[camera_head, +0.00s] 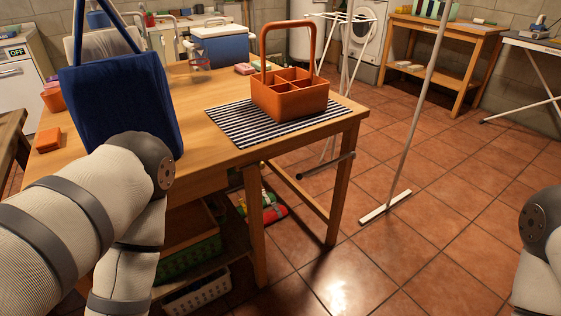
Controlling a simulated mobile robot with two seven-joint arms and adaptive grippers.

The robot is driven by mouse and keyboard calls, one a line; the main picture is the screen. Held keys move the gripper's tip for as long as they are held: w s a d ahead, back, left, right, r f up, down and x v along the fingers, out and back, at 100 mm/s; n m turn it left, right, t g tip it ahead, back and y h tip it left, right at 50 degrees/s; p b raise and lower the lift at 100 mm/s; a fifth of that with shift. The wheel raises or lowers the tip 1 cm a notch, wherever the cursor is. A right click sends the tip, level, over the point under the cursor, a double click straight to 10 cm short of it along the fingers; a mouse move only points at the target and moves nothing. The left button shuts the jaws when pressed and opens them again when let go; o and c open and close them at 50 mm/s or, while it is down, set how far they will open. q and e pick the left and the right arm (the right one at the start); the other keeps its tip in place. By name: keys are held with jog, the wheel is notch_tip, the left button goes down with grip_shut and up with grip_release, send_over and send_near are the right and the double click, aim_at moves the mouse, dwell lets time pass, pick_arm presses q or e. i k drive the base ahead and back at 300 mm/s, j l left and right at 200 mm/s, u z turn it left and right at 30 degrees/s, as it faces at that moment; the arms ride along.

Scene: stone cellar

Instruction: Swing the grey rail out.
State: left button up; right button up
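A thin grey rail (326,166) shows in the head view below the top of the wooden table (190,130), by the table's front right leg. It runs roughly in line with the table's near edge and has dark ends. I cannot tell how it is joined to the table. My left arm crosses the lower left of the view, and its gripper is not visible. Only a part of my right arm shows at the right edge, and its gripper is out of view.
An orange caddy (290,101) stands on a striped mat (228,128) at the table's right end. A blue bag (115,95) is behind my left arm. A pole on a flat foot (385,207) stands right of the table. Tiled floor (450,220) there is mostly clear.

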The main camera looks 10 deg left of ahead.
aim_at(299, 176)
jog(key=i+l+z, duration=0.1)
jog(key=i+l, duration=0.2)
jog(key=l, duration=0.25)
jog(key=i+l, duration=0.35)
jog(key=l, duration=0.15)
jog(key=z, duration=0.05)
